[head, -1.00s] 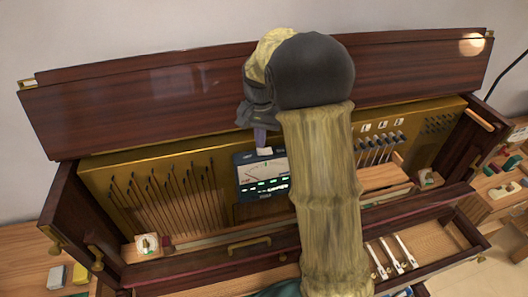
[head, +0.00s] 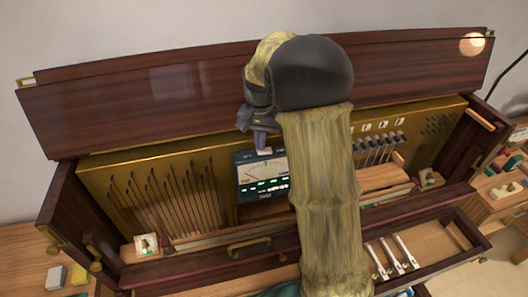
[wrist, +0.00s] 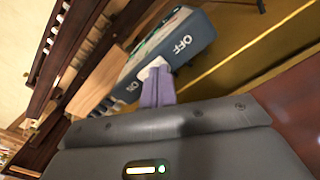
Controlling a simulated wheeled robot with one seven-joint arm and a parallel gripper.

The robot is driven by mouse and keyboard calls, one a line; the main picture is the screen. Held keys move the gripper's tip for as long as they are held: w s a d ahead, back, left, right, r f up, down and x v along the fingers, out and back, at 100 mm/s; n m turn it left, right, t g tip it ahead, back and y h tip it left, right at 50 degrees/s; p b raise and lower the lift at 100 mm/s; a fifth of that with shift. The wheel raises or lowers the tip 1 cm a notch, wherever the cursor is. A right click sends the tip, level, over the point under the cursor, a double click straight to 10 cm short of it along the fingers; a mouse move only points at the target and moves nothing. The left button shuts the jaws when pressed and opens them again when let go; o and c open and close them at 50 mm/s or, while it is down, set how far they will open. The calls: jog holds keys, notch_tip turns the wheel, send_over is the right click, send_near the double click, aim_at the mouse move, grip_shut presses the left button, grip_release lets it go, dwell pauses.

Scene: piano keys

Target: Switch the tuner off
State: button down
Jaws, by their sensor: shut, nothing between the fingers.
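The tuner (head: 250,188) is a dark blue box with a white needle dial and lit green marks, in the middle of the piano's gold panel. The wrist view shows its top edge (wrist: 196,27) with the words OFF and ON. A small white piece (wrist: 153,64), which looks like the switch, sits between these words. My gripper (head: 262,146) has purple fingers, shut with nothing between them, pointing down at the tuner's top. In the wrist view the fingertips (wrist: 157,80) are right at the white piece and seem to touch it. My arm hides the tuner's right part.
The gold panel (head: 95,180) carries rows of thin dark rods on the left and pale-topped levers (head: 375,150) on the right. The raised wooden lid (head: 140,100) stands behind my gripper. An open drawer (head: 440,240) lies at the front right.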

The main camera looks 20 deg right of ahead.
jog(key=shift+f, duration=0.4)
jog(key=shift+r+p, duration=2.95)
jog(key=shift+r, duration=0.65)
jog(key=shift+f, duration=0.1)
jog(key=s+f+n+t+b, duration=0.1)
jog(key=s+f+n+b, duration=0.2)
jog(key=s, duration=0.7)
jog(key=s+f+n+t+b, duration=0.1)
jog(key=s+f+n+b, duration=0.2)
jog(key=s+f, duration=0.4)
jog(key=s, duration=0.3)
jog(key=shift+t, duration=0.3)
jog(key=shift+s+f, duration=0.1)
jog(key=shift+s, duration=0.05)
